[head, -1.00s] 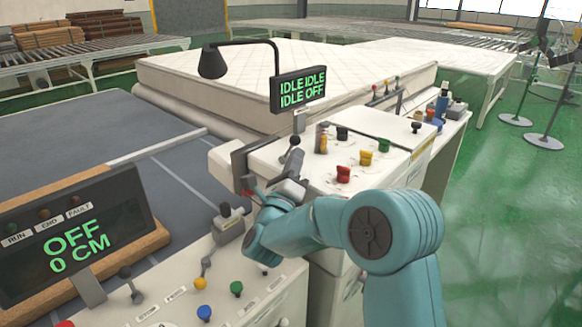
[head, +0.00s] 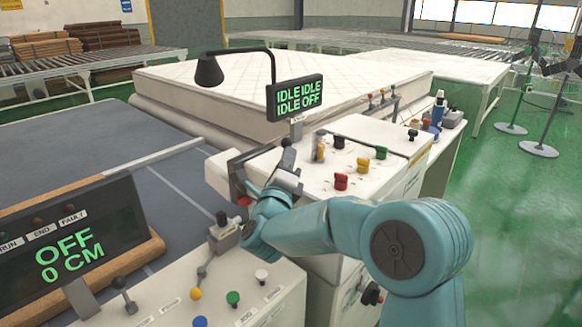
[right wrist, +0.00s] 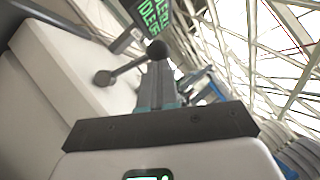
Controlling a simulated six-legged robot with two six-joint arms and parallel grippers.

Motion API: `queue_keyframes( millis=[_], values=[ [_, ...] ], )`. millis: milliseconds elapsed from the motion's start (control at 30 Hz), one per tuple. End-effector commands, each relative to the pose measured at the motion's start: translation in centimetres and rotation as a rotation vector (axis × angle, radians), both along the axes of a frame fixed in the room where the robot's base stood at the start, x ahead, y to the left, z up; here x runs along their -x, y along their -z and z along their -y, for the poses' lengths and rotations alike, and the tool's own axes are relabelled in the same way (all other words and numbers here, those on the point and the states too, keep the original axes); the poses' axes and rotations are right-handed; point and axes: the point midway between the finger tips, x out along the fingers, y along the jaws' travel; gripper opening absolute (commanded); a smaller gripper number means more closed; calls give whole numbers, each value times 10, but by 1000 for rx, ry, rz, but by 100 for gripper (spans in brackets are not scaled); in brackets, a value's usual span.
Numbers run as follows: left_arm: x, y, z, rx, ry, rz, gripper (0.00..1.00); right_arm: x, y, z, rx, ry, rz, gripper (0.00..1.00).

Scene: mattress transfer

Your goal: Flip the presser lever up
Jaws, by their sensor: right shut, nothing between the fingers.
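A short lever with a black ball knob (head: 287,143) stands at the near left end of the white control cabinet, below the hanging display. I take it for the presser lever. My right gripper (head: 287,170) is shut and empty, just below and in front of that knob. In the right wrist view the knob (right wrist: 157,50) shows just beyond the tips of the shut fingers, with its rod running left to a round pivot. Whether the fingers touch the lever I cannot tell. My left gripper is not in view.
The white cabinet top (head: 375,150) carries several coloured knobs right of the gripper. A display (head: 295,97) reading IDLE and OFF hangs above the lever. A nearer panel with a grey-based lever (head: 222,228) lies below left. A mattress (head: 230,85) lies behind.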

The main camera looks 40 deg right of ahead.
Motion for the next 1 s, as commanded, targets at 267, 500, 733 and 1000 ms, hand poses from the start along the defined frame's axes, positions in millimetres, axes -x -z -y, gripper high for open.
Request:
queue_keyframes(
  millis=[267,500,733,1000],
  values=[
    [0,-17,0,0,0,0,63,-16,-18,-1,21,0,-258,0],
    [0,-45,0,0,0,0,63,-30,-25,-2,41,1,-476,0],
    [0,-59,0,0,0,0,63,-40,-23,-3,55,2,-640,0],
    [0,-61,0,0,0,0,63,-46,-21,-4,58,2,-665,0]
  ],
)
